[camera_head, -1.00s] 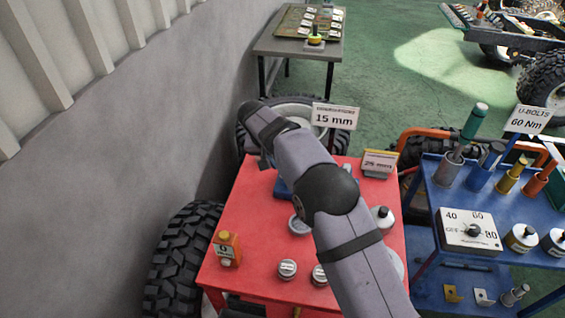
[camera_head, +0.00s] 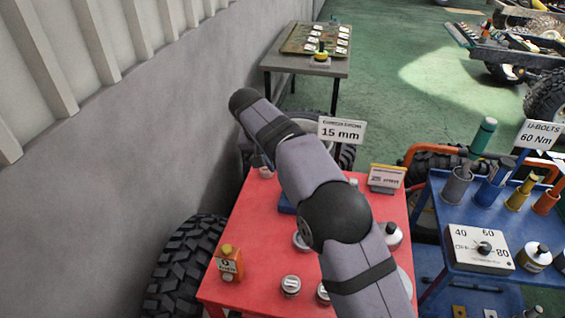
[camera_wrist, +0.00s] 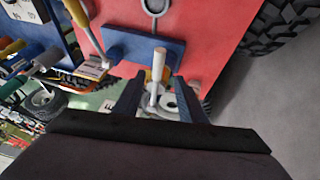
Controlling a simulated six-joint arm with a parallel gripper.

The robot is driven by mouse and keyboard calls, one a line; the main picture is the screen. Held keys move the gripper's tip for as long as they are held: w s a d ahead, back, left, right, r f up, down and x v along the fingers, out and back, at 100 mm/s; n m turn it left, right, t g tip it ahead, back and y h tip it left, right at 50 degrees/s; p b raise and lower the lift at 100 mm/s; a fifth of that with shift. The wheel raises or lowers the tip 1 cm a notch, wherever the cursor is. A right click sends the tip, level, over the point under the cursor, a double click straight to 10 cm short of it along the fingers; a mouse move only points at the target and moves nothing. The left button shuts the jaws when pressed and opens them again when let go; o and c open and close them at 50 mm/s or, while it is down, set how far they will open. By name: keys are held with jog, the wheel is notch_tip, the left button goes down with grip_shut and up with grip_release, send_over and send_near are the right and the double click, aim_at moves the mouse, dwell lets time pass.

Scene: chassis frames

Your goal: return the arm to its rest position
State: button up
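My arm reaches from the bottom of the head view over the red table (camera_head: 262,225), its far end raised near the wall. The fingers of my gripper are mostly hidden behind the arm there. In the wrist view my gripper (camera_wrist: 158,98) points toward the table's edge, its two dark fingers apart. A pale rod (camera_wrist: 158,62) shows between the fingers without clearly touching either. Behind it a blue block (camera_wrist: 120,45) lies on the red table. I cannot tell how far the rod is from the fingers.
An orange bottle (camera_head: 229,262) and small round tins (camera_head: 290,286) stand on the red table. The 15 mm sign (camera_head: 341,130) rises beyond it. A blue cart (camera_head: 440,240) with tools is at right, a grey wall (camera_head: 150,130) at left, and a tyre (camera_head: 190,262) beside the table.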

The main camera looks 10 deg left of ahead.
jog(key=s+d+f+g, duration=0.15)
jog(key=s+d, duration=0.35)
jog(key=d, duration=0.5)
jog(key=s+d+f+g, duration=0.15)
jog(key=s+d, duration=0.35)
jog(key=d, duration=0.5)
jog(key=s+d+f+y, duration=0.1)
jog(key=s+d+f, duration=0.2)
jog(key=s, duration=0.7)
jog(key=s+d+f+g+y, duration=0.1)
jog(key=s+d+f, duration=0.3)
jog(key=s, duration=0.6)
jog(key=shift+s+d+f, duration=0.15)
jog(key=shift+s+d, duration=0.15)
jog(key=shift+d, duration=0.85)
